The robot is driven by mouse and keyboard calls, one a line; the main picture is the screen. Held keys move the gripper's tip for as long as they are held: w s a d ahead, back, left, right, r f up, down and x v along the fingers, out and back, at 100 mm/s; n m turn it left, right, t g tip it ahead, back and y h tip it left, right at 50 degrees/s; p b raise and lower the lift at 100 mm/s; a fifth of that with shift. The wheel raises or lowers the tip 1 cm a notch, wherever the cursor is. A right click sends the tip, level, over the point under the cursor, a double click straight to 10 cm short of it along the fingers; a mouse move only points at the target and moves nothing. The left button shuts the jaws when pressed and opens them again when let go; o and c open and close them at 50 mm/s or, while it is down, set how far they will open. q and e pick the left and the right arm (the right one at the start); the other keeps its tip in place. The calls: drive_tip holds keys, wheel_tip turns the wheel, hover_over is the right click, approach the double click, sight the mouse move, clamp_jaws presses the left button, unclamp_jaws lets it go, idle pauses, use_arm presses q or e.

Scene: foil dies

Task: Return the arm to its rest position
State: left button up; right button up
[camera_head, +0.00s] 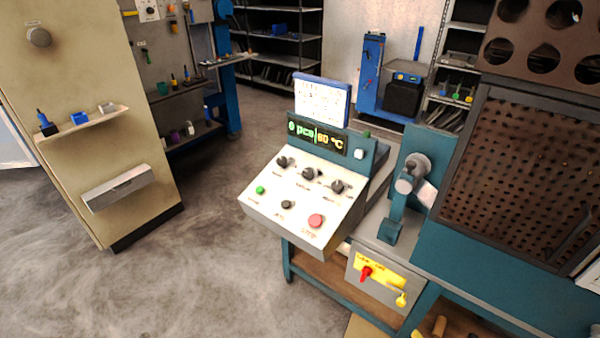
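Neither of my grippers nor arms shows in the head view. A control console (300,205) with a sloped white panel stands in the middle. It has a green button (260,190), a red button (316,221), a small dark knob between them and a row of three black knobs above. A lit display (317,137) on it reads what looks like "0 pcs" and "60 °C". A blue-framed sign (322,101) stands above the display.
A teal machine with a perforated dark guard (520,175) fills the right. Below it is a box with a yellow plate and red switch (366,273). A beige cabinet (85,130) with small shelves stands at left. Grey floor (190,270) between cabinet and console is clear.

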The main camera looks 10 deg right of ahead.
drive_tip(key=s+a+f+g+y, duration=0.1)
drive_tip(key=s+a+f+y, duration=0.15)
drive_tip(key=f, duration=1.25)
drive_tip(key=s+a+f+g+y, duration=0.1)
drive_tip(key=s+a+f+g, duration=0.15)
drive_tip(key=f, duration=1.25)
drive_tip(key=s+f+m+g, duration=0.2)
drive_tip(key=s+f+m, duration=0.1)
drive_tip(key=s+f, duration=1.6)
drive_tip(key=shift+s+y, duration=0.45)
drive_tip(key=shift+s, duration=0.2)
